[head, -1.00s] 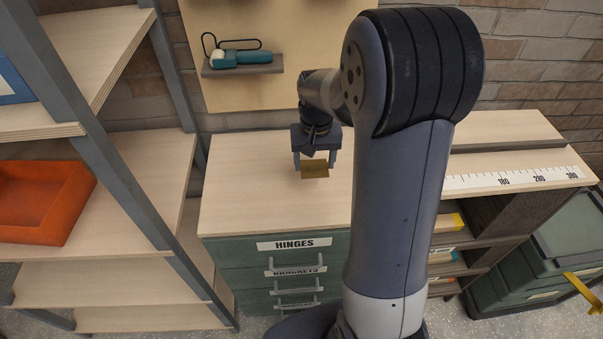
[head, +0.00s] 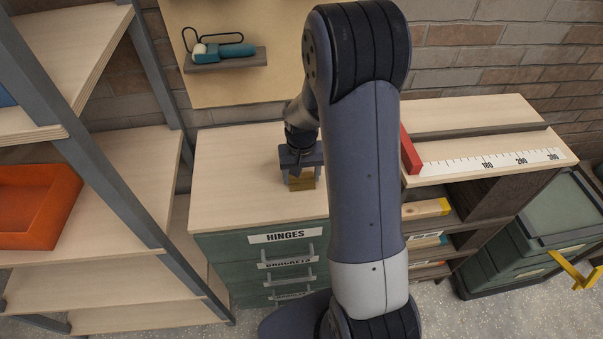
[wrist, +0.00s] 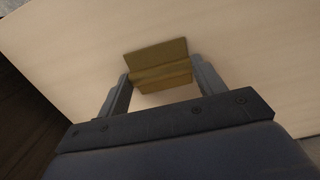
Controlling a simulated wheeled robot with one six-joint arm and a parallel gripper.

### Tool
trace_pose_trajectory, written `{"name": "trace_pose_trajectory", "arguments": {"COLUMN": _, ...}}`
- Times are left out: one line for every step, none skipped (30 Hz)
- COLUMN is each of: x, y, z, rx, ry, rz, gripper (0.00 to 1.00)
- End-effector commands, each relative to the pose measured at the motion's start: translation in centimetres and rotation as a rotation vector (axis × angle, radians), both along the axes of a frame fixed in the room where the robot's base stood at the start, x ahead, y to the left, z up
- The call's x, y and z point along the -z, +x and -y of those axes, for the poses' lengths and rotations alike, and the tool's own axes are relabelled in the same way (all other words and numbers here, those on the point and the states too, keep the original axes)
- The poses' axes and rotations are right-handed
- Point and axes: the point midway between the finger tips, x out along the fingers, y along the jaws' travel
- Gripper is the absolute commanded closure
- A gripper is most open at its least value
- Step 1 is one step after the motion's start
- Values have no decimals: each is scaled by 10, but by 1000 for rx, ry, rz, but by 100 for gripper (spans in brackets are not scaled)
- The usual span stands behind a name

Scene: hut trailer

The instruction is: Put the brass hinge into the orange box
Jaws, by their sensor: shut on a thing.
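The brass hinge (head: 301,180) is a small yellow-brown folded plate. My gripper (head: 302,176) is shut on it above the top of the green drawer cabinet. In the wrist view the hinge (wrist: 159,68) sits between the two grey fingers of my gripper (wrist: 163,82), with one leaf reaching beyond the fingertips. I cannot tell how far it is above the wooden top. The orange box (head: 38,215) is open-topped and stands on a shelf at the left, cut off by the picture's left edge. No contents show in its visible part.
A grey-posted shelf rack (head: 100,165) stands at the left, its upright between the box and the cabinet. The drawer cabinet (head: 235,200) has a clear wooden top. A teal tool (head: 225,50) lies on a wall ledge. A ruler (head: 490,163) and red block (head: 410,150) are at right.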

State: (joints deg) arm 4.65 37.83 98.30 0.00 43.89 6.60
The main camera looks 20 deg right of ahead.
Motion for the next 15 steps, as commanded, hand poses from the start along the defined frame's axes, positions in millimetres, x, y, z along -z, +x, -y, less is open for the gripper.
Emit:
{"name": "trace_pose_trajectory", "arguments": {"x": 2, "y": 0, "z": 0, "rx": 0, "ry": 0, "rz": 0, "gripper": 34}}
{"name": "trace_pose_trajectory", "arguments": {"x": 1, "y": 0, "z": 0, "rx": 0, "ry": 0, "rz": 0, "gripper": 32}}
{"name": "trace_pose_trajectory", "arguments": {"x": 1, "y": 0, "z": 0, "rx": 0, "ry": 0, "rz": 0, "gripper": 29}}
{"name": "trace_pose_trajectory", "arguments": {"x": 1, "y": 0, "z": 0, "rx": 0, "ry": 0, "rz": 0, "gripper": 26}}
{"name": "trace_pose_trajectory", "arguments": {"x": 1, "y": 0, "z": 0, "rx": 0, "ry": 0, "rz": 0, "gripper": 24}}
{"name": "trace_pose_trajectory", "arguments": {"x": 1, "y": 0, "z": 0, "rx": 0, "ry": 0, "rz": 0, "gripper": 20}}
{"name": "trace_pose_trajectory", "arguments": {"x": 1, "y": 0, "z": 0, "rx": 0, "ry": 0, "rz": 0, "gripper": 18}}
{"name": "trace_pose_trajectory", "arguments": {"x": 1, "y": 0, "z": 0, "rx": 0, "ry": 0, "rz": 0, "gripper": 16}}
{"name": "trace_pose_trajectory", "arguments": {"x": 1, "y": 0, "z": 0, "rx": 0, "ry": 0, "rz": 0, "gripper": 13}}
{"name": "trace_pose_trajectory", "arguments": {"x": 1, "y": 0, "z": 0, "rx": 0, "ry": 0, "rz": 0, "gripper": 13}}
{"name": "trace_pose_trajectory", "arguments": {"x": 1, "y": 0, "z": 0, "rx": 0, "ry": 0, "rz": 0, "gripper": 13}}
{"name": "trace_pose_trajectory", "arguments": {"x": 1, "y": 0, "z": 0, "rx": 0, "ry": 0, "rz": 0, "gripper": 13}}
{"name": "trace_pose_trajectory", "arguments": {"x": 1, "y": 0, "z": 0, "rx": 0, "ry": 0, "rz": 0, "gripper": 13}}
{"name": "trace_pose_trajectory", "arguments": {"x": 1, "y": 0, "z": 0, "rx": 0, "ry": 0, "rz": 0, "gripper": 13}}
{"name": "trace_pose_trajectory", "arguments": {"x": 1, "y": 0, "z": 0, "rx": 0, "ry": 0, "rz": 0, "gripper": 13}}
